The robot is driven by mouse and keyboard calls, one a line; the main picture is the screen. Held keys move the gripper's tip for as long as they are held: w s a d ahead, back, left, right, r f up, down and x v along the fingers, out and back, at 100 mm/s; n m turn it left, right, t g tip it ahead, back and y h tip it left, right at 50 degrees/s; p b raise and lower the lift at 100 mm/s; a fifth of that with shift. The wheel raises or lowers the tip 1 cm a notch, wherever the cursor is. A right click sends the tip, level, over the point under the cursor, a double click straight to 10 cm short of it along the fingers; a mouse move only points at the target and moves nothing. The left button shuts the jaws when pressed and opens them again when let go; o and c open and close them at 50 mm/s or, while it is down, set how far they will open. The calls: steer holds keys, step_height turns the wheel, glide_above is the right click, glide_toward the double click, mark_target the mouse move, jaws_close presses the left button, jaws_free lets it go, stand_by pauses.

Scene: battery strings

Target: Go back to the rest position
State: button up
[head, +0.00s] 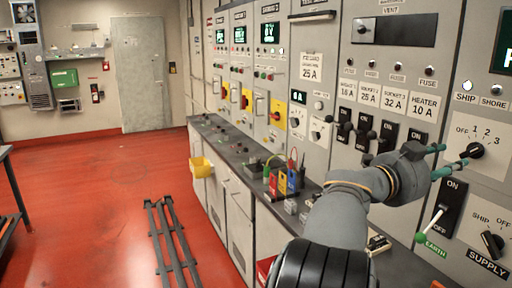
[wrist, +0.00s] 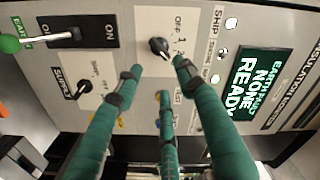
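My gripper (head: 455,157) is at the right of the head view, in front of the switchboard panel (head: 446,108). In the wrist view my gripper (wrist: 160,78) has green fingers standing apart, with nothing held between them. A black rotary selector knob (wrist: 160,46), marked OFF, 1, 2, 3, is just beyond the fingertips. It also shows in the head view (head: 476,151). I cannot tell whether a finger touches it. My arm reaches up from the bottom of the head view.
Below the selector are an EARTH lever with a green knob (head: 421,238) and a SUPPLY knob (head: 492,243). A grey counter (head: 238,151) with meters and leads runs along the panels. A yellow bin (head: 201,167) hangs from it. The red floor (head: 100,190) at left is largely clear.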

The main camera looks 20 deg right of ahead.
mark_target(472, 153)
steer(key=d, duration=0.4)
steer(key=w+d, duration=0.1)
steer(key=d, duration=0.6)
steer(key=shift+w+d, duration=0.4)
steer(key=shift+a+n+p, duration=0.2)
steer(key=shift+n+p, duration=0.25)
steer(key=shift+n, duration=0.45)
